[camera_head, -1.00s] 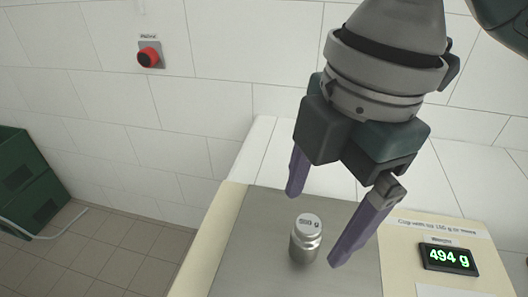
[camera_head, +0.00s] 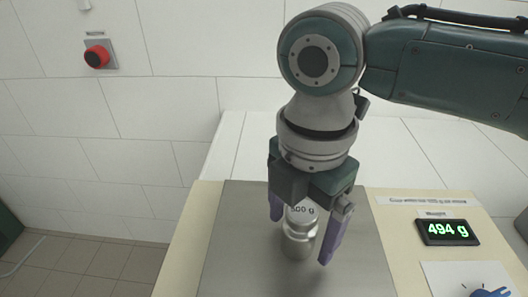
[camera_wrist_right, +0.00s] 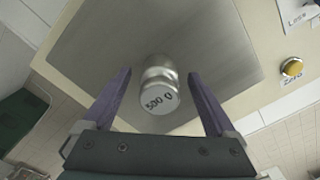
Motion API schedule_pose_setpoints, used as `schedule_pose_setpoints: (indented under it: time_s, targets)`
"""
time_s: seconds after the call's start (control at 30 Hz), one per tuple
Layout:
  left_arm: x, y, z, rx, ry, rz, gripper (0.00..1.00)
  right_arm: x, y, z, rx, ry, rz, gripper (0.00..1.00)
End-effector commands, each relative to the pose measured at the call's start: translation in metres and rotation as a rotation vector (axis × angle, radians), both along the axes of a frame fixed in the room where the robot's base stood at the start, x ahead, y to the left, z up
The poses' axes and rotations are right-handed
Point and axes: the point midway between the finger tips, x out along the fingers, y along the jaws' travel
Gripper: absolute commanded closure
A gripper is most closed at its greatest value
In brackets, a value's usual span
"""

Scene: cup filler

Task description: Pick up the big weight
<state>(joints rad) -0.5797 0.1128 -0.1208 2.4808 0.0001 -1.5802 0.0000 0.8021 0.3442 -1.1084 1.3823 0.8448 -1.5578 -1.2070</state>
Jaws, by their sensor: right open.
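The big weight (camera_head: 299,236) is a silver metal cylinder with a narrower knob on top, marked 500 g. It stands upright on the grey metal plate (camera_head: 237,215). My right gripper (camera_head: 301,236) is open, with its purple fingers on either side of the weight's upper part. In the right wrist view the weight (camera_wrist_right: 159,80) shows between the two spread fingers (camera_wrist_right: 160,90), with a gap on each side. My left gripper is not in view.
A display (camera_head: 447,231) reading 494 g sits right of the plate. A blue object (camera_head: 490,293) lies on a white sheet at the lower right. A red button (camera_head: 97,57) is on the tiled wall. A yellow button (camera_wrist_right: 292,67) shows in the right wrist view.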

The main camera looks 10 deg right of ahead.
Motion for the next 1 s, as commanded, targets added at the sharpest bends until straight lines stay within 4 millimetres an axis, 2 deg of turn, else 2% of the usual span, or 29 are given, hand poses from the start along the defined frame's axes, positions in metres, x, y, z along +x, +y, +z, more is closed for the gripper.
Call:
schedule_pose_setpoints:
  time_s: [0.1,0.3,1.0]
  targets:
    - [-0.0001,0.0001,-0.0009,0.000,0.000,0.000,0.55,-0.0003,0.0002,-0.0066,0.000,0.000,0.001,0.08]
    - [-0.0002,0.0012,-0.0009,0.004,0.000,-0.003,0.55,-0.0001,0.0002,-0.0065,0.000,-0.001,0.001,0.11]
    - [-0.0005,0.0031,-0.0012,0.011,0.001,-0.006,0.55,-0.0001,0.0000,-0.0061,0.000,0.000,0.000,0.89]
